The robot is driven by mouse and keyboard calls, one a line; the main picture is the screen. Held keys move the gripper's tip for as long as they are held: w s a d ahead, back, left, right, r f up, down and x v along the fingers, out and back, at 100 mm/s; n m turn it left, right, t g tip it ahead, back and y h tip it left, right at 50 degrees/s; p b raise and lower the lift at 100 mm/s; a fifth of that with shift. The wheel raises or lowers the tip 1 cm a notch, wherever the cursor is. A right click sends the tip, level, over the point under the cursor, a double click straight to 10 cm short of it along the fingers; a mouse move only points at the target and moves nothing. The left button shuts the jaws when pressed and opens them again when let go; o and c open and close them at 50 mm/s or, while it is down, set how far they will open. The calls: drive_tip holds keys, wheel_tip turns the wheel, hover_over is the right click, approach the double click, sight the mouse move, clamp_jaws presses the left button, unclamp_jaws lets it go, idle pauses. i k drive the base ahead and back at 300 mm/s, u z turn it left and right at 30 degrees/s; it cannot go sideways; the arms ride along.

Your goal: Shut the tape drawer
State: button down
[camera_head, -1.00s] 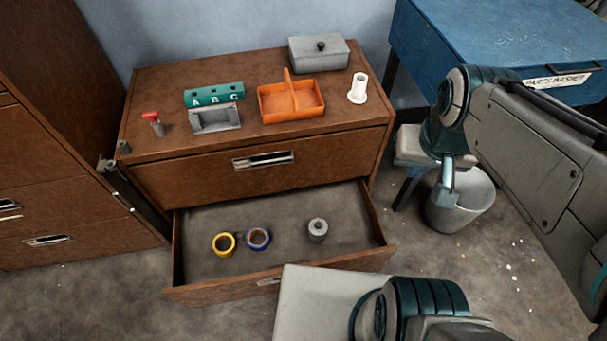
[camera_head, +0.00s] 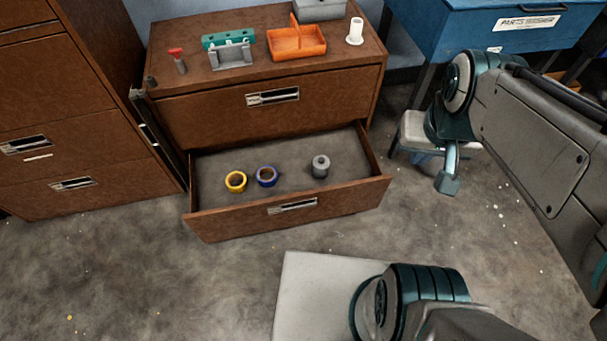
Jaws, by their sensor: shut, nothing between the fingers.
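The open drawer (camera_head: 345,202) is the lower one of the brown wooden cabinet, pulled well out with its handle (camera_head: 292,206) on the front. A yellow tape roll (camera_head: 236,181), a blue tape roll (camera_head: 267,176) and a small grey cylindrical piece (camera_head: 321,166) stand inside it. My gripper (camera_head: 447,183) hangs to the right of the drawer, apart from it. It is shut and empty, pointing down.
The upper drawer (camera_head: 200,118) is closed. An orange tray (camera_head: 297,43), a teal block (camera_head: 228,38) and a white spool (camera_head: 355,32) stand on top. A second brown cabinet (camera_head: 80,130) is at left, a blue parts washer (camera_head: 470,25) at right. Floor before the drawer is clear.

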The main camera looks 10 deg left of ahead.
sight(355, 182)
drive_tip(key=k, duration=0.25)
drive_tip(key=u, duration=0.75)
drive_tip(key=i, duration=0.5)
drive_tip(key=u, duration=0.45)
drive_tip(key=k, duration=1.3)
drive_tip(key=u, duration=1.2)
drive_tip(key=i, duration=1.3)
drive_tip(key=z, duration=0.85)
drive_tip(key=i, duration=0.45)
drive_tip(key=z, duration=0.4)
